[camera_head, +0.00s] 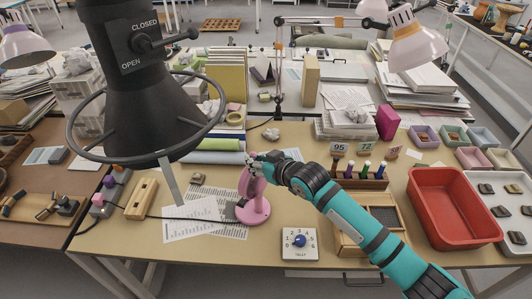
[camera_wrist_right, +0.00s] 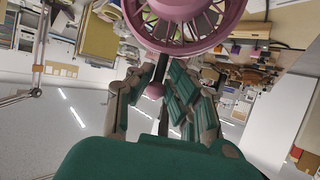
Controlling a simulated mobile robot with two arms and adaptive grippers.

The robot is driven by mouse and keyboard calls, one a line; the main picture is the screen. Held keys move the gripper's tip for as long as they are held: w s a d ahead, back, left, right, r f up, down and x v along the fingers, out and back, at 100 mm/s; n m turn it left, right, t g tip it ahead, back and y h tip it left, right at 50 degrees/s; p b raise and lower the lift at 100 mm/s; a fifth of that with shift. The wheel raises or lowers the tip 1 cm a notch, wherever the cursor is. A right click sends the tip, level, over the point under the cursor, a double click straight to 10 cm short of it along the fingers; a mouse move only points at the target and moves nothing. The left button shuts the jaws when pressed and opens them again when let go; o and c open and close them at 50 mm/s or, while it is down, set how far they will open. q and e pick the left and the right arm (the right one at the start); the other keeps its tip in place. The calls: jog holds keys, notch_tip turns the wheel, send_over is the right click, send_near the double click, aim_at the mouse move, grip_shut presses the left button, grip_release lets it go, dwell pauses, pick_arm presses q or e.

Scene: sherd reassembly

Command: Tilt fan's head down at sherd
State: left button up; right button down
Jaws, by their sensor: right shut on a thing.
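The small pink fan (camera_head: 252,211) stands on the table, and its round base rests on a printed sheet. Its head (camera_head: 246,183) faces left and looks roughly upright. In the right wrist view the fan's caged head (camera_wrist_right: 185,22) fills the top. My right gripper (camera_head: 260,163) is at the top of the fan head. In the right wrist view, my gripper (camera_wrist_right: 160,92) is shut on the fan around a dark rod with a pink knob (camera_wrist_right: 155,91). A small brownish piece, possibly the sherd (camera_head: 198,178), lies left of the fan. My left gripper is out of view.
A black extraction hood (camera_head: 150,110) hangs over the table's left part. A white tally dial (camera_head: 299,244) sits right of the fan. A red tub (camera_head: 451,205) and a rack of bottles (camera_head: 350,180) stand further right. A wooden block (camera_head: 141,199) is at left.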

jog(key=shift+w+a+r+g+h+p, duration=0.3)
jog(key=shift+w+a+g+h+p, duration=0.15)
jog(key=shift+a+p, duration=0.2)
jog(key=shift+w+a+f+n+g+h+p, duration=0.15)
jog(key=shift+w+a+f+h+p, duration=0.1)
jog(key=shift+a, duration=0.1)
jog(key=shift+w+a+f+n+g+h+p, duration=0.1)
jog(key=shift+a+n+h, duration=0.1)
jog(key=shift+a, duration=0.1)
jog(key=c, duration=1.4)
grip_release()
jog(key=v, duration=1.2)
